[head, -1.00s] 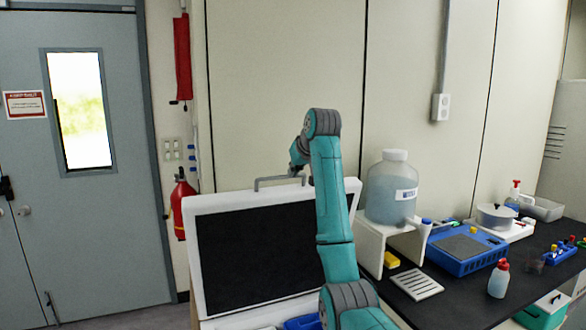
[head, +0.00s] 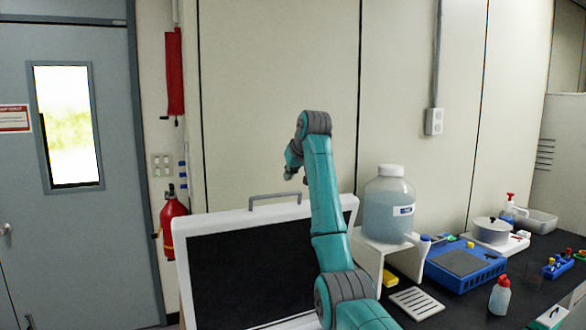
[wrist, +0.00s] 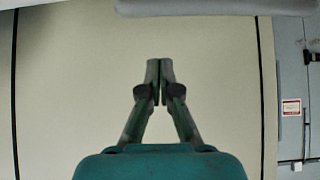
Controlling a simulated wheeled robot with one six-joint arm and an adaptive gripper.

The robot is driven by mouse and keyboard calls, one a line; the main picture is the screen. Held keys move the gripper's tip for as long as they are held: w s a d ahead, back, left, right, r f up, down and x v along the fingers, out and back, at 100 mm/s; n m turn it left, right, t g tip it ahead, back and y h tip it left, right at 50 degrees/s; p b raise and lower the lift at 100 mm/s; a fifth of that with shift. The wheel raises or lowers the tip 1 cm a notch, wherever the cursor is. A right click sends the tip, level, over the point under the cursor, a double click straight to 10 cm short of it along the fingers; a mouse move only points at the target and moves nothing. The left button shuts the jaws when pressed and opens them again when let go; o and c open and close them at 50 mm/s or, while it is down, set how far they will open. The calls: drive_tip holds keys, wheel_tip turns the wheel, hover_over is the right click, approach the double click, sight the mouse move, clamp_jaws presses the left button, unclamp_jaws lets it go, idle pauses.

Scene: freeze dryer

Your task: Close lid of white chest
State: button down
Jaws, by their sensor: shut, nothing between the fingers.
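The white chest's lid (head: 182,262) stands raised and open in the head view, with its dark inner panel (head: 255,268) facing me. A grey bar handle (head: 275,197) sits on the lid's top edge. In the wrist view, my gripper (wrist: 159,62) is shut and empty, its fingertips together in front of the pale wall. A grey bar blurs across the top of that view; I cannot tell for sure what it is. In the head view my arm passes in front of the lid's right part, and the gripper's fingers are mostly hidden. The chest's body is below the frame.
Right of the lid, a large bottle (head: 388,205) stands on a white stand (head: 395,254). The black bench (head: 450,295) holds a blue tray device (head: 464,262), a small red-capped bottle (head: 500,296) and other items. A fire extinguisher (head: 173,224) and a door (head: 70,240) are at the left.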

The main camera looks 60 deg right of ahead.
drive_tip(key=shift+x, duration=1.15)
drive_tip(key=shift+s+a+f, duration=0.1)
drive_tip(key=shift+s+f, duration=0.1)
drive_tip(key=shift+f, duration=0.05)
drive_tip(key=shift+s+a+f, duration=0.35)
drive_tip(key=shift+s+a, duration=0.05)
drive_tip(key=shift+s, duration=0.3)
drive_tip(key=shift+s+a+f, duration=0.35)
drive_tip(key=shift+s+a, duration=0.1)
drive_tip(key=shift+s, duration=0.2)
